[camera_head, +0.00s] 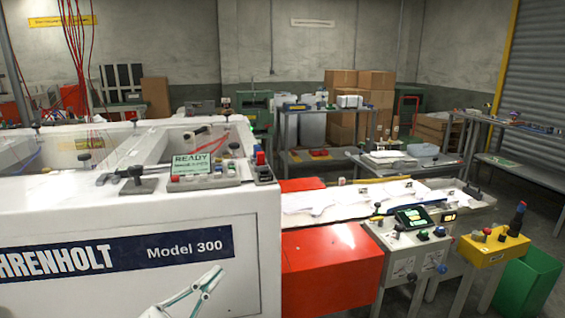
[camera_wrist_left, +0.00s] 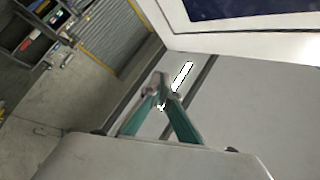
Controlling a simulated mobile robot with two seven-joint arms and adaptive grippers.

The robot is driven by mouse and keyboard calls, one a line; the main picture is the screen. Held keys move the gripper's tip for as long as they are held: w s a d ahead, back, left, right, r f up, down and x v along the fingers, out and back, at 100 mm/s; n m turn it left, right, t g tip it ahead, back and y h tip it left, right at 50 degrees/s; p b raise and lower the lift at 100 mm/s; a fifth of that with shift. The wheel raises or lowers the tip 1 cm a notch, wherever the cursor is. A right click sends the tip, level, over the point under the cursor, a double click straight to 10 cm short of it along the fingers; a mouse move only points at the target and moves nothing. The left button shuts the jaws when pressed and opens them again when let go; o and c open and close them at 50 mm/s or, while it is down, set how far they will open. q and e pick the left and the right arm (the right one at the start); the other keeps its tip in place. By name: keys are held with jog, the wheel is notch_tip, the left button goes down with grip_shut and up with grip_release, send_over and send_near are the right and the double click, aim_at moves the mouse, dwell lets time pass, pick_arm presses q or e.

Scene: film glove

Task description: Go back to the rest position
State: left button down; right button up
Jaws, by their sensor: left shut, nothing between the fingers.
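My left gripper (camera_head: 208,280) shows at the bottom of the head view, in front of the white machine's side panel. Its white and teal fingers point up and to the right, below the "Model 300" lettering. In the left wrist view the two teal fingers (camera_wrist_left: 161,90) come together at their tips, shut with nothing between them. I cannot tell how far the fingertips are from the panel. My right gripper is in neither view.
The large white machine (camera_head: 130,213) fills the left foreground. A red box (camera_head: 330,262), a grey control panel (camera_head: 412,240) and a yellow control box (camera_head: 495,247) stand to its right. A green bin (camera_head: 530,283) is at the lower right. Grey floor lies open beyond the benches.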

pick_arm(q)
jog(key=s+a+f+n+y, duration=0.2)
jog(key=f+n+y, duration=0.2)
jog(key=f, duration=0.5)
jog(key=s+a+f+n+y, duration=0.2)
jog(key=f+n+y, duration=0.2)
jog(key=f, duration=0.5)
jog(key=s+a+f+n+g+y, duration=0.1)
jog(key=s+f+n+g+y, duration=0.2)
jog(key=s+f, duration=1.2)
notch_tip(320, 180, down, 3)
jog(key=n+g, duration=0.1)
jog(key=g, duration=0.2)
jog(key=shift+a+f+n, duration=0.15)
jog(key=shift+a+n, duration=0.15)
jog(key=shift+a, duration=0.05)
